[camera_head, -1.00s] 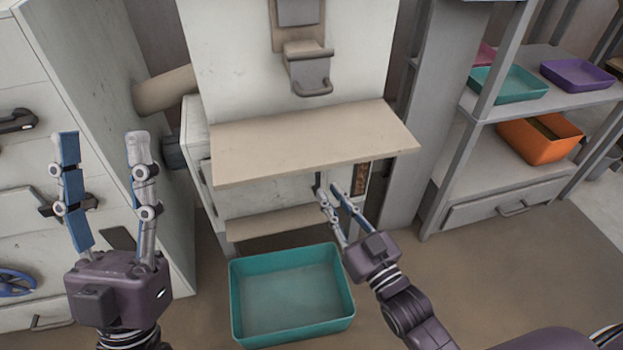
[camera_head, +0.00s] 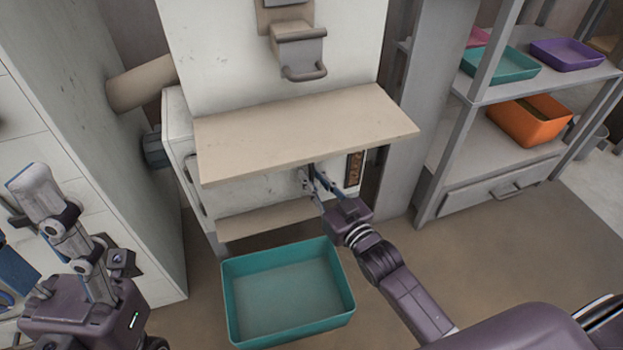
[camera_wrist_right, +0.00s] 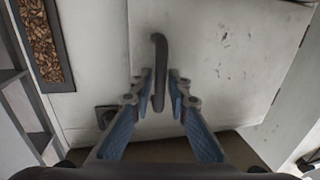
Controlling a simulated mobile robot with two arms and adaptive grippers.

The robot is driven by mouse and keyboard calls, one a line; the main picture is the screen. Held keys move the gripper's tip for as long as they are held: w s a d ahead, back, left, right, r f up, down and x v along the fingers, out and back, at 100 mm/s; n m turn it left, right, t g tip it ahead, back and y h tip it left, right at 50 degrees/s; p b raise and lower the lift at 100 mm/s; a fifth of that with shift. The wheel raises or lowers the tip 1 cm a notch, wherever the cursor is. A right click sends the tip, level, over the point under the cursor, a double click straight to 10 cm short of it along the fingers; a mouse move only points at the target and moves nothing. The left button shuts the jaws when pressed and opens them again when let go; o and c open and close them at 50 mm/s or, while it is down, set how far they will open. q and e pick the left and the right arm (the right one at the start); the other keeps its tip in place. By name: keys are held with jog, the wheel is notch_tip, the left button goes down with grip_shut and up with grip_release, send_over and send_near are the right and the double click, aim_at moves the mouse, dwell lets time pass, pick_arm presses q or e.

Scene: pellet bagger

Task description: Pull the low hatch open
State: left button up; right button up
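The low hatch (camera_head: 255,193) is a white panel under the beige ledge of the machine, and it looks shut. Its dark upright bar handle (camera_wrist_right: 159,65) shows in the right wrist view, standing on the scuffed white hatch face (camera_wrist_right: 225,75). My right gripper (camera_head: 313,178) reaches under the ledge. In the right wrist view its two fingers (camera_wrist_right: 159,88) are open, one on each side of the handle's lower part, with small gaps beside it. My left gripper (camera_head: 22,225) is at the lower left, open and empty, partly cut off by the picture edge.
The beige ledge (camera_head: 300,130) overhangs the hatch. A teal bin (camera_head: 290,335) stands on the floor in front. A window of brown pellets (camera_wrist_right: 40,45) is beside the hatch. Shelves with a purple tray (camera_head: 567,55) and an orange bin (camera_head: 530,122) stand at right.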

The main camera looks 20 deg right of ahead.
jog(key=shift+w, duration=0.25)
grip_shut()
dwell(0.3)
